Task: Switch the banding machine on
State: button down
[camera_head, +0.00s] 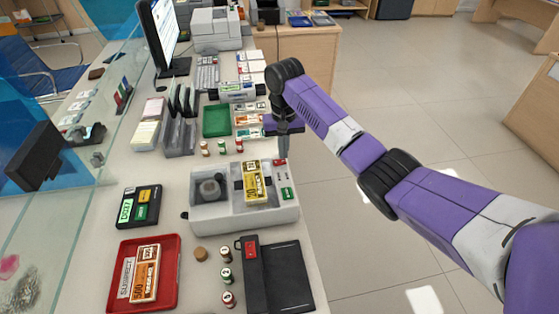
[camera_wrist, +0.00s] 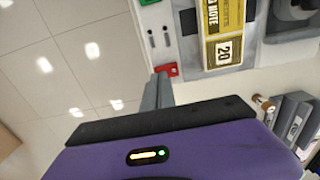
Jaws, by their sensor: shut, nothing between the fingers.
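The banding machine (camera_head: 222,222) is a pale grey box on the counter, with a yellow "20" note pack (camera_head: 255,187) lying in it. The switch's red part (camera_head: 280,162) shows at the machine's far right in the head view. My gripper (camera_head: 283,154) is shut and empty, pointing down with its tips right by this switch. In the wrist view the fingertips (camera_wrist: 160,80) overlap the switch's edge; I cannot tell whether they touch it.
Coin rolls (camera_head: 221,147) and a green tray (camera_head: 216,120) stand behind the machine. A red tray (camera_head: 172,301), a black device (camera_head: 285,275) and more rolls (camera_head: 226,275) lie in front. Floor (camera_head: 420,120) is open to the right of the counter.

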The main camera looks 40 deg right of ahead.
aim_at(283, 161)
jog(key=shift+f+b, duration=0.3)
jog(key=shift+f, duration=0.65)
dwell(0.6)
jog(key=shift+r, duration=0.15)
notch_tip(283, 161, up, 7)
jog(key=p, duration=0.7)
jog(key=shift+p, duration=0.3)
jog(key=shift+w, duration=0.1)
